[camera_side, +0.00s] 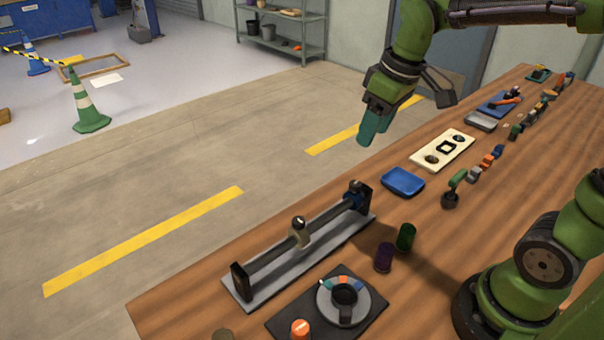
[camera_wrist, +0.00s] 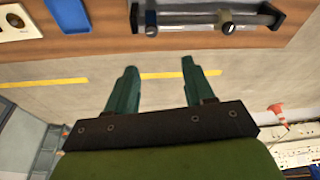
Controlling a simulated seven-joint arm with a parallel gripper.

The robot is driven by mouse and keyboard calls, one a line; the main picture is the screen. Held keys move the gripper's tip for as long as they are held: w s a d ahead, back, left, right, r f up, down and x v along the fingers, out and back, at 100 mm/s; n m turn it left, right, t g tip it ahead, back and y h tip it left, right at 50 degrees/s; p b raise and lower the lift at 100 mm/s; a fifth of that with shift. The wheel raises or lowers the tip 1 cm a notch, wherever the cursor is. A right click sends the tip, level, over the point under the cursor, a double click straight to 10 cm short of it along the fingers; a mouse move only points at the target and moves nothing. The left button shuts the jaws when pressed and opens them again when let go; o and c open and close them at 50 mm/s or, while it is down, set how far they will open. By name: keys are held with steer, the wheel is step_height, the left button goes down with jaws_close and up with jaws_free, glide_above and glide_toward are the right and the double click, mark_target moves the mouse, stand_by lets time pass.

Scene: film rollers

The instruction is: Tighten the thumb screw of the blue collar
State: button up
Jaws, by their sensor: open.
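A rail on a grey base plate (camera_side: 262,290) lies along the table, held between dark end posts. The blue collar (camera_side: 354,201) is on the rail close against its right-hand post, with a dark round thumb screw (camera_side: 355,186) on top. My gripper (camera_side: 372,128) is open and empty, high in the air, well apart from the blue collar. Its teal fingers (camera_wrist: 158,66) show floor between them.
A blue tray (camera_side: 403,181) and a cream panel (camera_side: 443,150) lie right of the rail. Dark green (camera_side: 406,237) and purple (camera_side: 383,258) cylinders stand in front. A dial on a dark plate (camera_side: 285,325) is nearer. Air around my gripper looks clear.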

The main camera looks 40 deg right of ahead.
mark_target(355, 183)
steer(key=w+r+n+g, duration=0.3)
steer(key=n, duration=0.6)
steer(key=shift+h, duration=0.3)
steer(key=f, duration=1.7)
steer(key=shift+w+d+f, duration=0.1)
steer(key=shift+w+d, duration=0.1)
steer(key=shift+d, duration=0.15)
steer(key=shift+c, duration=0.2)
jaws_close()
